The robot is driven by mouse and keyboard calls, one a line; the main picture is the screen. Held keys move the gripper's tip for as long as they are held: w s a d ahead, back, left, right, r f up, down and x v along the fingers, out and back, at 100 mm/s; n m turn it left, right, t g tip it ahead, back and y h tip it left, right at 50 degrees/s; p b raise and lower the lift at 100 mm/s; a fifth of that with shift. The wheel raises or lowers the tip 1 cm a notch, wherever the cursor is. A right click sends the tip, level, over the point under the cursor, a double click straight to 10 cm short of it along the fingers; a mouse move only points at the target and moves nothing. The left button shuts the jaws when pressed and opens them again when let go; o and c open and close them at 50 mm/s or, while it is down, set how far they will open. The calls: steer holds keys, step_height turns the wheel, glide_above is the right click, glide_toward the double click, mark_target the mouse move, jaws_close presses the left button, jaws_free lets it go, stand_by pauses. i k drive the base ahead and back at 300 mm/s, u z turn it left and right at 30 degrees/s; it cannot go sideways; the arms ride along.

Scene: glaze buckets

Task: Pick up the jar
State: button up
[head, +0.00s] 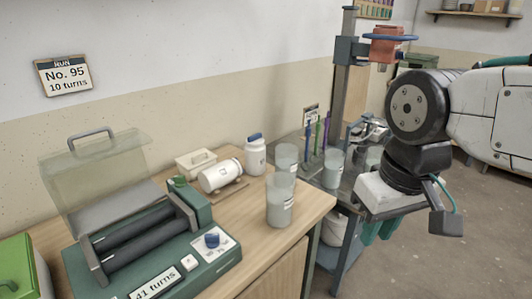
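A white jar (221,176) lies on its side on a small wooden board on the wooden bench. Another white jar (256,155) with a blue lid stands upright behind it to the right.
A green roller machine (158,249) with two dark rollers and a raised clear cover stands front left. Clear beakers (280,203) stand at the bench's right edge and on the grey table (352,181). A white lidded box (196,162) is behind the lying jar.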

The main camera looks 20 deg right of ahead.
mark_target(255, 157)
steer(key=z, duration=0.4)
steer(key=k, duration=0.45)
steer(key=z, duration=1.35)
steer(key=i, duration=1.35)
steer(key=u, duration=0.6)
steer(key=i, duration=0.65)
steer(key=u, duration=1.2)
steer(key=i, duration=0.45)
steer(key=u, duration=0.4)
